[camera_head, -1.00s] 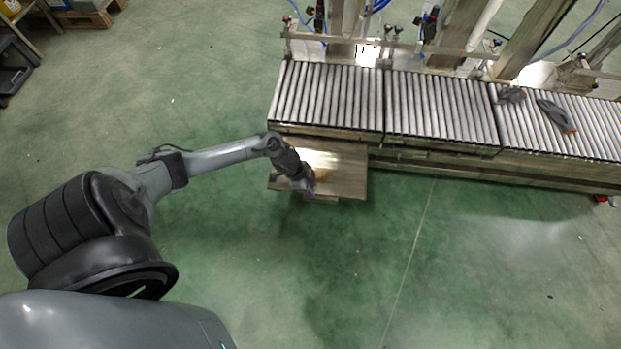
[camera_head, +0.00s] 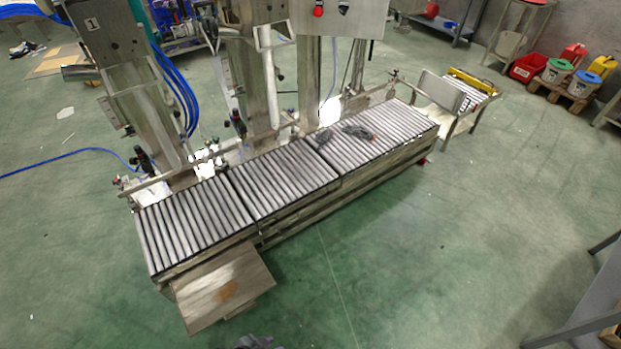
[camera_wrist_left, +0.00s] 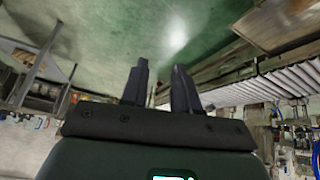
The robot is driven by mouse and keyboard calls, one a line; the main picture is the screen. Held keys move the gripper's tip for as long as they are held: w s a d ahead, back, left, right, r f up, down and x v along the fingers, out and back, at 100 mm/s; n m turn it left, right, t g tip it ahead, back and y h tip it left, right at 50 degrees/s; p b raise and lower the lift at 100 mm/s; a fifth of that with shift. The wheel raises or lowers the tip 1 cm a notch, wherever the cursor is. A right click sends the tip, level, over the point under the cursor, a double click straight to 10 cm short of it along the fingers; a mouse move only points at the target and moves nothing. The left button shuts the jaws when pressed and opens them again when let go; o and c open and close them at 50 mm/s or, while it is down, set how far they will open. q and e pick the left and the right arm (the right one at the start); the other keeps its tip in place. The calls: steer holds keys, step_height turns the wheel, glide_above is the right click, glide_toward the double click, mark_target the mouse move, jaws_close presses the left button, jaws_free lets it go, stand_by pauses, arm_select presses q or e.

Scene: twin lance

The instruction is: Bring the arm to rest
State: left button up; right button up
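My left gripper (camera_wrist_left: 161,68) shows in the left wrist view, with two dark fingers standing apart and nothing between them. Behind the fingers is green floor. The small metal platform (camera_wrist_left: 285,22) at the conveyor's end is at the upper right there, apart from the fingers. In the head view, a dark piece (camera_head: 260,342) shows at the bottom edge, perhaps part of my arm; no gripper can be made out. My right gripper is in neither current view.
The roller conveyor (camera_head: 285,178) runs diagonally across the head view, with dark grey items (camera_head: 357,131) on its far section. The platform (camera_head: 205,282) at its near end bears a brown patch. Metal frames stand behind. Open green floor lies in front.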

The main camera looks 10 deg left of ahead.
arm_select(q)
steer(key=s+a+r+n+g+y, duration=0.15)
steer(key=a+r, duration=0.25)
steer(key=r, duration=0.4)
steer(key=s+a+r+n+g+y, duration=0.15)
steer(key=a+r, duration=0.25)
steer(key=r, duration=0.4)
step_height(320, 180, up, 38)
steer(key=t+p, duration=0.1)
steer(key=p, duration=3.8)
arm_select(e)
step_height(320, 180, up, 40)
arm_select(q)
step_height(320, 180, down, 75)
steer(key=b, duration=7.5)
steer(key=shift+s+d, duration=0.3)
arm_select(e)
step_height(320, 180, down, 75)
steer(key=shift+a, duration=0.15)
arm_select(q)
steer(key=shift+r, duration=0.2)
arm_select(e)
steer(key=shift+a, duration=0.1)
